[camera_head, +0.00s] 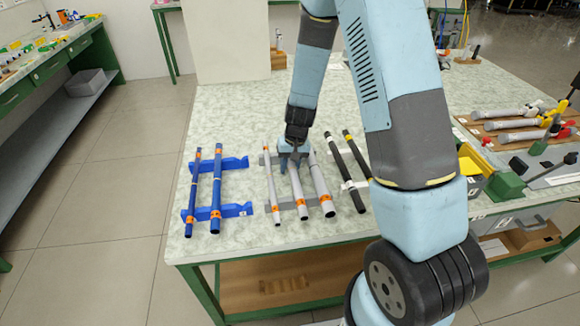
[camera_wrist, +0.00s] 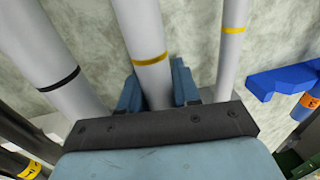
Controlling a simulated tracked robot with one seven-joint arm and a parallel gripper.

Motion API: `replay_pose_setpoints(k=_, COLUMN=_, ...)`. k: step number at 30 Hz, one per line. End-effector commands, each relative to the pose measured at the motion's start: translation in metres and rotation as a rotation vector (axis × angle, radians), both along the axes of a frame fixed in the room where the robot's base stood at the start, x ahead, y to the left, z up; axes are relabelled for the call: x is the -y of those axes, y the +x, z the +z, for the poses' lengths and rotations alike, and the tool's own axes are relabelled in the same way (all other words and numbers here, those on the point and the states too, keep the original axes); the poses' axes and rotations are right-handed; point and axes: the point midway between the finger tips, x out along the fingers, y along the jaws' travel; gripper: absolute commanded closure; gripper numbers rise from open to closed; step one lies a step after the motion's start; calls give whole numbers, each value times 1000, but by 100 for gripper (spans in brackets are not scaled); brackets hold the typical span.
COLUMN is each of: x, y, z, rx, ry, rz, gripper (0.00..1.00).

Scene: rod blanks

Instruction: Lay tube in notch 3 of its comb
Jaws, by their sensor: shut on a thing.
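The tube lies lengthwise over the grey comb (camera_head: 286,205), between a thinner grey tube (camera_head: 271,190) on the left and a thicker grey tube (camera_head: 321,190) on the right. All three run nearly parallel. Whether the held tube rests fully in its notch or is slightly above cannot be told; my gripper hides part of the comb.
A blue comb (camera_head: 232,210) with two blue rods (camera_head: 216,190) stands to the left. Black rods (camera_head: 346,172) lie close on the right. Farther right are a wooden board (camera_head: 505,127) with grey cylinders and a green clamp-like block (camera_head: 505,185).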

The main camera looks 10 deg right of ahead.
Motion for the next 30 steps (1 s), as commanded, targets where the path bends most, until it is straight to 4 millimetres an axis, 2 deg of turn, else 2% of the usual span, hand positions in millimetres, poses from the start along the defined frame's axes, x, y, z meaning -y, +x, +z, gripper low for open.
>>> replay_pose_setpoints(k=1, x=2, y=-6, z=-10, rx=-16, ry=-6, rz=0, gripper=85)
replay_pose_setpoints(k=16, x=0, y=-6, z=-16, rx=-22, ry=-5, rz=4, gripper=85)
replay_pose_setpoints(k=17, x=0, y=-6, z=-16, rx=-23, ry=-5, rz=4, gripper=66)
replay_pose_setpoints(k=18, x=0, y=-5, z=-17, rx=-23, ry=-5, rz=4, gripper=63)
replay_pose_setpoints(k=25, x=1, y=-4, z=-18, rx=-26, ry=-5, rz=3, gripper=40)
replay_pose_setpoints(k=30, x=2, y=-3, z=-19, rx=-27, ry=-6, rz=1, gripper=38)
